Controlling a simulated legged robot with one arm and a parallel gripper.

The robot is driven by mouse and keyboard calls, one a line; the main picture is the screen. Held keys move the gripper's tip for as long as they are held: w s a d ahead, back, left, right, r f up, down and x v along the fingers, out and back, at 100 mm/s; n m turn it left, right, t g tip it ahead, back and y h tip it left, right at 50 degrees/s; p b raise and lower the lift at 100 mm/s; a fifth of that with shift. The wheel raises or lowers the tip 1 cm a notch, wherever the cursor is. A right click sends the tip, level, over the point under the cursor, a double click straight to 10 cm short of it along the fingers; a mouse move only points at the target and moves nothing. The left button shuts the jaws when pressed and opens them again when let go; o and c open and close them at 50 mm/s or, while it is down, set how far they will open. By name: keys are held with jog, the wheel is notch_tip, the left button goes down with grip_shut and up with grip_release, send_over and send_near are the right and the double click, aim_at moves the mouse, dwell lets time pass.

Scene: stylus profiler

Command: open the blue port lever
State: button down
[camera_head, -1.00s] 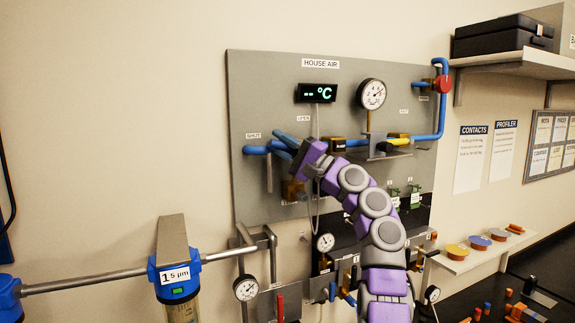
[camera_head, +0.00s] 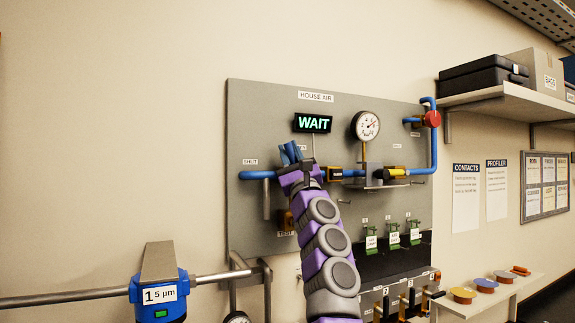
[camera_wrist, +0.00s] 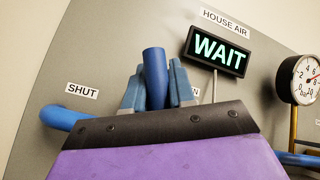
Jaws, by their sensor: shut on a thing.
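The blue port lever (camera_wrist: 155,78) stands nearly upright between my fingers in the wrist view. My gripper (camera_head: 290,153) is shut on it, with one blue-grey finger on each side; the wrist view shows the gripper (camera_wrist: 156,86) from close up. The lever's lower part and pivot are hidden behind my gripper body. A "SHUT" label (camera_wrist: 82,90) is left of the lever, above the blue pipe (camera_wrist: 66,118). The label just right of my fingers is mostly covered, with only its last letter showing. The display (camera_head: 312,123) on the grey panel reads "WAIT".
A round gauge (camera_head: 366,126), a yellow fitting (camera_head: 394,172) and a red knob (camera_head: 432,119) are right of my gripper on the panel (camera_head: 250,215). A filter housing (camera_head: 160,290) with a pipe is at lower left. A shelf (camera_head: 500,98) is at right.

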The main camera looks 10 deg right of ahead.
jog(key=shift+w+d+r+m+t+h, duration=0.15)
jog(key=shift+d+m+h, duration=0.15)
jog(key=shift+m+h, duration=1.45)
jog(key=shift+s+d+r+m+t+h, duration=0.15)
jog(key=shift+d+m+h, duration=0.2)
jog(key=shift+m+h, duration=1.35)
jog(key=shift+w+d+r+m+h, duration=0.15)
jog(key=shift+d+m+h, duration=0.15)
jog(key=shift+m+h, duration=1.75)
jog(key=c, duration=1.1)
grip_release()
jog(key=shift+c, duration=0.2)
jog(key=shift+o, duration=0.5)
jog(key=shift+f, duration=0.1)
jog(key=shift+w+f, duration=0.1)
jog(key=shift+f, duration=0.1)
